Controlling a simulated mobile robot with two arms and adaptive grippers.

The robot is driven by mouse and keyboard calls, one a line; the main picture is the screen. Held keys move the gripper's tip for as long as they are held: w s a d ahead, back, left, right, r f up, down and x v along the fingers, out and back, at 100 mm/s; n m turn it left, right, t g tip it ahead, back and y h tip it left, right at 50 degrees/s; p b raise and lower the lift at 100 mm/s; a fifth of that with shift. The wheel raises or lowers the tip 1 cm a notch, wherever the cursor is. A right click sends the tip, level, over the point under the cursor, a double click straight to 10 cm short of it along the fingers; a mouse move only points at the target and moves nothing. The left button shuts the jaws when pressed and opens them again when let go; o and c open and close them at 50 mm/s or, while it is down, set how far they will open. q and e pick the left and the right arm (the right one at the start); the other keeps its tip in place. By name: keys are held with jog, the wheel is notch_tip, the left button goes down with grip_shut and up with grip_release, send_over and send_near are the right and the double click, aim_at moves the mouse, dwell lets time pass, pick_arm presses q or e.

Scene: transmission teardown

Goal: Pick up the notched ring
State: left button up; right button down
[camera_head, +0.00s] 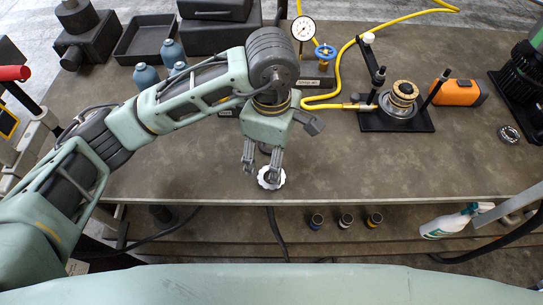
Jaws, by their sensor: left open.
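A pale notched ring (271,185) lies flat on the bench close to its front edge, with dark showing in its middle. My left gripper (261,169) points down at it from above and behind, with its fingers apart. One finger overlaps the ring in the picture and the other hangs to the left of it. The gripper hides the ring's far part, and I cannot tell whether a finger touches it. My right gripper is out of sight.
The bench (380,178) is clear around the ring. A pressure gauge (303,29), a yellow hose (345,65), a black fixture (408,122), an orange device (460,92) and a bearing (509,134) stand farther right. A spray bottle (448,222) is below the front edge.

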aim_at(272, 188)
pick_arm(q)
jog(key=f+p, duration=0.1)
jog(key=s+f+p, duration=0.1)
jog(key=f, duration=0.1)
jog(key=shift+s+f+p, duration=0.1)
jog(key=shift+f+p, duration=0.05)
jog(key=shift+p, duration=0.15)
jog(key=f, duration=0.1)
jog(key=p, duration=0.1)
jog(key=f, duration=0.1)
jog(key=shift+w+f, duration=0.25)
jog(key=shift+f, duration=0.1)
jog(key=shift+f+p, duration=0.3)
jog(key=shift+f, duration=0.35)
jog(key=c, duration=0.8)
jog(key=shift+d, duration=0.1)
jog(key=c, duration=0.6)
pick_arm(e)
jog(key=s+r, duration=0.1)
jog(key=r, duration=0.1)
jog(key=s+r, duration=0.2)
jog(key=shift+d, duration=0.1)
